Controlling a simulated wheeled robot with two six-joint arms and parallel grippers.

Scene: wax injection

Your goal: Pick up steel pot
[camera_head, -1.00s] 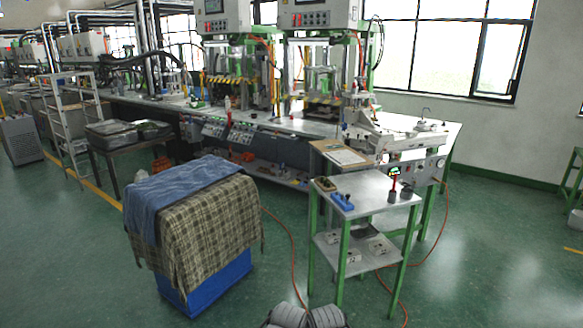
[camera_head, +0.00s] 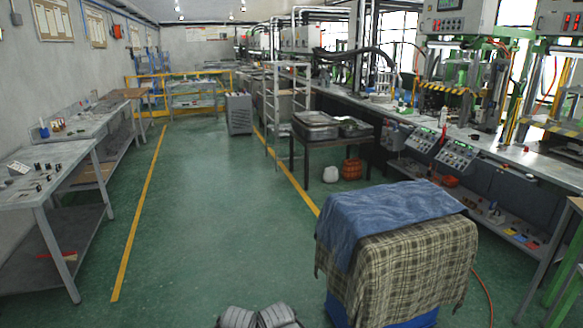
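I cannot make out a steel pot with certainty in the head view. Several small dark and metal items (camera_head: 42,176) lie on the near left workbench (camera_head: 78,152), too small to name. Neither of my grippers can be made out in this view. Only a grey ribbed part, likely of my own body, shows at the bottom edge.
A blue bin (camera_head: 345,308) draped with a blue towel (camera_head: 385,212) and a checked cloth (camera_head: 410,268) stands close at the right. A dark table (camera_head: 330,138) with metal trays is behind it. A machine bench (camera_head: 500,150) runs along the right. The green floor aisle (camera_head: 210,210) is clear.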

